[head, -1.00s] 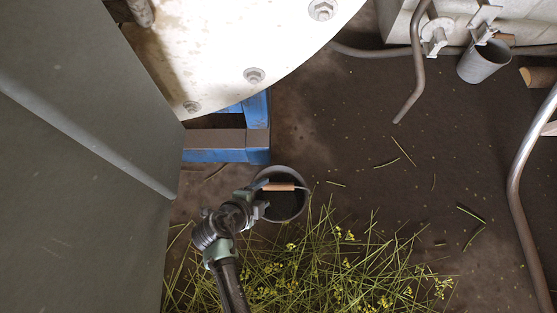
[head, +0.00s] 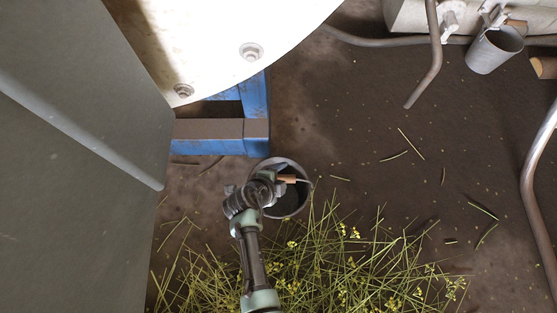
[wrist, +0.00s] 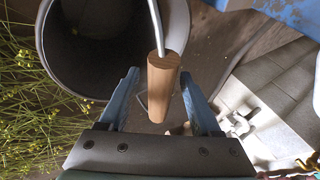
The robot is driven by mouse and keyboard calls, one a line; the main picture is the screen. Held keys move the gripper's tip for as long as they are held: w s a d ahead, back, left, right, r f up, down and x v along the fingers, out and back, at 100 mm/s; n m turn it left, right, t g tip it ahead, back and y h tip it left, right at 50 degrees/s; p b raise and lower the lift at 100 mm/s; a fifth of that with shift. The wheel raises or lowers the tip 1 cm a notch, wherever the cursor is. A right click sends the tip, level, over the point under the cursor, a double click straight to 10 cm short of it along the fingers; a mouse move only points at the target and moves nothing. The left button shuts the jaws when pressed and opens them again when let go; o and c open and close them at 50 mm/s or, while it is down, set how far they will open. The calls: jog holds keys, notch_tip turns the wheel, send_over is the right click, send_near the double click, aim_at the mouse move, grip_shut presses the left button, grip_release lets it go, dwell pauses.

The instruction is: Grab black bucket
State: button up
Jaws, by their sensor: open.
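The black bucket (head: 291,203) stands on the floor in the head view, beside the blue frame and the cut plants. It also fills the upper left of the wrist view (wrist: 88,75), its mouth open and dark inside. Its wire bail carries a wooden grip (wrist: 162,86), which also shows in the head view (head: 287,179). My gripper (wrist: 168,92) is open, with one blue finger on each side of the wooden grip and gaps showing between. In the head view my arm partly hides the bucket's left side.
A heap of cut green stalks with yellow flowers (head: 330,265) lies right below the bucket. A blue steel frame (head: 256,130) stands just behind it. A grey bucket (head: 494,50) hangs or stands at the upper right. The brown floor to the right is mostly clear.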

jog(key=shift+w+d+f, duration=0.15)
jog(key=shift+w+f, duration=0.15)
jog(key=shift+f, duration=0.15)
grip_shut()
jog(key=shift+r, duration=0.1)
dwell(1.0)
